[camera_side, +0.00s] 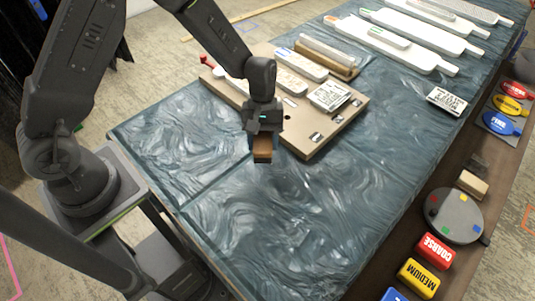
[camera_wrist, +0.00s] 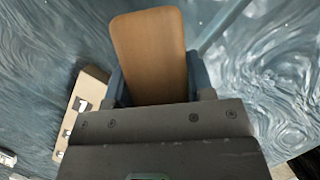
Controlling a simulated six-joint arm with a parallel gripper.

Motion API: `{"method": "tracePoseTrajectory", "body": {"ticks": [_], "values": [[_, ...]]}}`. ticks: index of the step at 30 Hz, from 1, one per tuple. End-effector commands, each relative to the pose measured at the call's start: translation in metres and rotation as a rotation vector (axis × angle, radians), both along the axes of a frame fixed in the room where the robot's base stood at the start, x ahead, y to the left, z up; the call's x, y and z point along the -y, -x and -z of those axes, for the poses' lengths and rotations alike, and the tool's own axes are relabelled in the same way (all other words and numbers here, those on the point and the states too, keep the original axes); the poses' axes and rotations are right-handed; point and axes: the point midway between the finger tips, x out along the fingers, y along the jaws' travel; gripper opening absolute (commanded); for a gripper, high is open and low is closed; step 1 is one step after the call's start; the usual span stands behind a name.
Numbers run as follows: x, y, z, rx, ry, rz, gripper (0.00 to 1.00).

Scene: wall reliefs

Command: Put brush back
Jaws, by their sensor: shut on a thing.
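The brush, seen as a brown wooden block (camera_side: 262,155), is held in my gripper (camera_side: 263,143) above the blue-grey table covering in the side view. In the wrist view the flat tan wooden face of the brush (camera_wrist: 150,55) stands between the two fingers of my gripper (camera_wrist: 155,80). The fingers are shut on its sides. Its bristles are not visible. My gripper is at the front edge of a beige board (camera_side: 330,138). The edge of the board also shows at the left of the wrist view (camera_wrist: 82,105).
The board carries white blocks (camera_side: 290,85) and a printed label (camera_side: 330,96). Long white paddles (camera_side: 395,45) lie at the back. A side ledge holds a round grey disc (camera_side: 452,215), a tan block (camera_side: 472,184), and COARSE (camera_side: 435,250) and MEDIUM (camera_side: 418,277) blocks. The front table is clear.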

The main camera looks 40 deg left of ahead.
Motion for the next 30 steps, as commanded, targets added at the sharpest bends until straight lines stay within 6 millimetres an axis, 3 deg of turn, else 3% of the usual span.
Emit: {"method": "tracePoseTrajectory", "body": {"ticks": [4,15,27,28,30], "values": [[0.013,-0.002,0.008,-0.001,0.001,0.0,0.3],[0.014,-0.002,0.048,-0.001,-0.001,-0.003,0.3],[0.014,-0.002,0.052,-0.001,-0.001,-0.002,0.3],[0.014,-0.002,0.052,0.0,-0.001,-0.002,0.52],[0.014,-0.003,0.051,0.0,-0.001,-0.002,0.58]]}}
